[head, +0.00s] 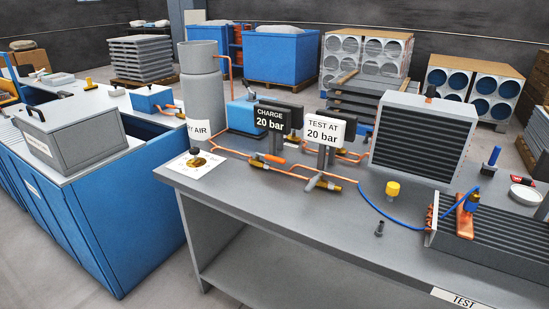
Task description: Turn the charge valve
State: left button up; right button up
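A black sign reading "CHARGE 20 bar" (270,118) stands on the grey test bench (290,205). Beside it is a white sign reading "TEST AT 20 bar" (323,129). Copper pipe (237,157) runs along the bench below the signs. An orange fitting or handle (274,160) lies on the pipe under the CHARGE sign. A grey and brass fitting (322,182) sits further right on the pipe line. I cannot tell for sure which of them is the charge valve, or its turned position. Neither of my grippers is in view.
A blue hose (385,217) runs to a finned unit (500,240); another finned unit (422,135) stands behind. A yellow cap (392,189) is on the bench. The bench's front left is mostly clear.

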aim_at(272, 158)
jog(key=i+j+z, duration=0.2)
jog(key=j+z, duration=0.25)
jog(key=i+j+z, duration=0.15)
jog(key=j+z, duration=0.15)
jog(key=z, duration=0.15)
